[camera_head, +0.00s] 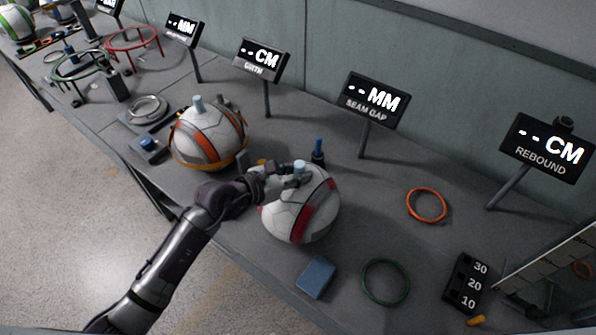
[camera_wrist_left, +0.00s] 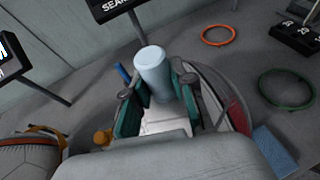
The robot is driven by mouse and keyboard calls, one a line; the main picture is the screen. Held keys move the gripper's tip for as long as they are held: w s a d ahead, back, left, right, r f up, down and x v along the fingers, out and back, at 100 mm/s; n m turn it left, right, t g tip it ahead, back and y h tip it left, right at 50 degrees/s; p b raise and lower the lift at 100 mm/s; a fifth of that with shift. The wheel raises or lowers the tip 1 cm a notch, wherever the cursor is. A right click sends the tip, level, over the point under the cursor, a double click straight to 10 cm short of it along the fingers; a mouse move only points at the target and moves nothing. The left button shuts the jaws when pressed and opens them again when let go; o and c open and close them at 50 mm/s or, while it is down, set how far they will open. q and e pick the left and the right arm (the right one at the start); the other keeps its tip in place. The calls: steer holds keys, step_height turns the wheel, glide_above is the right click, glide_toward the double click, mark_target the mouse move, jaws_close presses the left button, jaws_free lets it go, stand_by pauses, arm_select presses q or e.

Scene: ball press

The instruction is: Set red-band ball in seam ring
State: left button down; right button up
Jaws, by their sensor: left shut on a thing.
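The red-band ball (camera_head: 318,222), white with red patches, is near the table's middle in front of the SEAM GAP sign (camera_head: 372,102). A pale blue peg (camera_head: 299,166) stands on its top. My left gripper (camera_head: 290,178) is shut on this peg, which also shows between the fingers in the left wrist view (camera_wrist_left: 152,66). The ball's underside is hidden, so I cannot tell whether it touches the table or a ring. No ring is labelled as the seam ring. An orange ring (camera_head: 427,189) and a green ring (camera_head: 364,276) lie flat to the right. My right gripper is not in view.
An orange-banded ball (camera_head: 226,134) with its own peg stands close at left. A blue block (camera_head: 316,277) lies in front of the red-band ball. A dark blue post (camera_head: 318,150) stands behind it. A black numbered block (camera_head: 464,283) is at right. Bare table lies around the orange ring.

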arm_select(q)
steer(key=shift+f, duration=0.15)
steer(key=c, duration=1)
jaws_free()
steer(key=shift+f, duration=0.1)
steer(key=shift+o, duration=0.2)
steer(key=shift+r, duration=0.4)
steer(key=b+v, duration=0.2)
steer(key=v, duration=1)
steer(key=shift+f, duration=0.1)
